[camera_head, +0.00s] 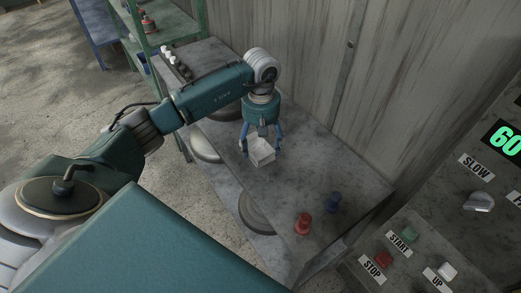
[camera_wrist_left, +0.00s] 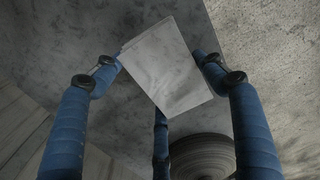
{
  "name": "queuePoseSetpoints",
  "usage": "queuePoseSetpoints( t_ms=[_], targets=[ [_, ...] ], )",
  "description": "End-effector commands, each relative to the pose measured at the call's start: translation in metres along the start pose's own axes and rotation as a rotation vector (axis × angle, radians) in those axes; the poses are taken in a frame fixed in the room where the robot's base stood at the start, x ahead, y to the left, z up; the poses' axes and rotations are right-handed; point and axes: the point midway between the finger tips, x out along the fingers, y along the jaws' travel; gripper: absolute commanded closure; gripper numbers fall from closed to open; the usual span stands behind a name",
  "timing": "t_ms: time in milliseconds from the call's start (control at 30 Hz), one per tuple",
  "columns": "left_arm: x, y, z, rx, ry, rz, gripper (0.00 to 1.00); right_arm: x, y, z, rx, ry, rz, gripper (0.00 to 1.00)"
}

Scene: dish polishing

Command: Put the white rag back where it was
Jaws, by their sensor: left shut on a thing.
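The white rag (camera_head: 262,152) is a pale, block-like piece held in my left gripper (camera_head: 261,143) over the grey table top (camera_head: 300,180) in the head view. In the left wrist view the rag (camera_wrist_left: 170,65) sits between the blue fingers of the left gripper (camera_wrist_left: 165,75), which are closed on its sides. I cannot tell whether the rag touches the table top. My right gripper is in neither view.
A wooden wall (camera_head: 400,80) rises behind. A control panel (camera_head: 440,235) with buttons is at right.

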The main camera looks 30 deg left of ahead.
Motion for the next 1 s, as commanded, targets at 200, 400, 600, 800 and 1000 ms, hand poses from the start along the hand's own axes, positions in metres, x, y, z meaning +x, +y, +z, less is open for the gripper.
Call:
queuePoseSetpoints(
  t_ms=[200,400,600,800,1000],
  targets=[
    [0.022,-0.001,0.001,0.001,-0.002,-0.004,0.60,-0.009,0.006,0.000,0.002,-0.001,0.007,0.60],
    [0.046,0.000,0.001,0.000,-0.001,-0.001,0.60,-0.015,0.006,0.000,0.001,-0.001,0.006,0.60],
    [0.048,0.001,0.000,0.001,0.000,0.001,0.60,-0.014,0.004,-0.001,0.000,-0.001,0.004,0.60],
    [0.052,0.001,0.000,0.001,0.001,0.001,0.60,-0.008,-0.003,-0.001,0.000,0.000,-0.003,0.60],
    [0.050,0.000,0.000,0.001,0.000,0.000,0.11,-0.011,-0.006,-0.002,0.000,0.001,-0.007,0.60]
  ],
)
